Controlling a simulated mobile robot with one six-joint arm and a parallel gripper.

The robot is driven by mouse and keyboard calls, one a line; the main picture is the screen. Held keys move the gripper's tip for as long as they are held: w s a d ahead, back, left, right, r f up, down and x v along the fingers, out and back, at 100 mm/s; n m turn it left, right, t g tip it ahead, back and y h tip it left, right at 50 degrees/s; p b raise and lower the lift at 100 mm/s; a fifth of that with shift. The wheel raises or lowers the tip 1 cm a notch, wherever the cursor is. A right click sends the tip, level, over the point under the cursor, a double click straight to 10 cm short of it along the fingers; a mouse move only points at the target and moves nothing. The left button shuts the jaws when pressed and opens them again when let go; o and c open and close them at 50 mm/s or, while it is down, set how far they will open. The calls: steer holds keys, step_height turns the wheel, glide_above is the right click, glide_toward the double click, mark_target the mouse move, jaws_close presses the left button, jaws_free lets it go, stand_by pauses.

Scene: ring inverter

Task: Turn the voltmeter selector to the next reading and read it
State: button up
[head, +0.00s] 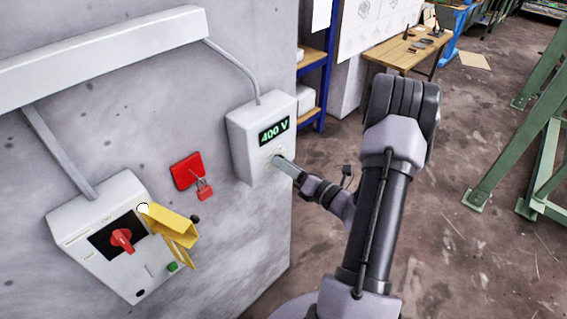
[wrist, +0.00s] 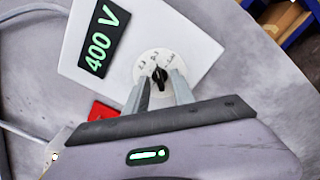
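The voltmeter (head: 257,150) is a pale box on the wall, and its green display (head: 273,131) reads 400 V. The same reading shows on the display in the wrist view (wrist: 103,39). Below the display sits a round white selector dial with a black knob (wrist: 159,77); its small markings are hard to read. My gripper (wrist: 160,84) has its two grey fingers on either side of the knob, with gaps showing between fingers and knob. In the head view my gripper (head: 280,162) reaches the voltmeter's lower front and hides most of the dial.
A grey switch box (head: 105,235) with a red rotary handle (head: 122,240) and a yellow flap (head: 172,228) is at lower left. A red lockout with padlock (head: 187,172) hangs between the boxes. A workbench (head: 400,55) and green steel frames (head: 500,140) stand behind; floor between is open.

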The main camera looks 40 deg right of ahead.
steer(key=shift+w, duration=0.35)
jaws_close()
steer(key=shift+m+p, duration=0.3)
steer(key=shift+m, duration=0.1)
steer(key=m+p, duration=0.5)
steer(key=m, duration=0.3)
steer(key=shift+p, duration=0.35)
steer(key=shift+m, duration=0.3)
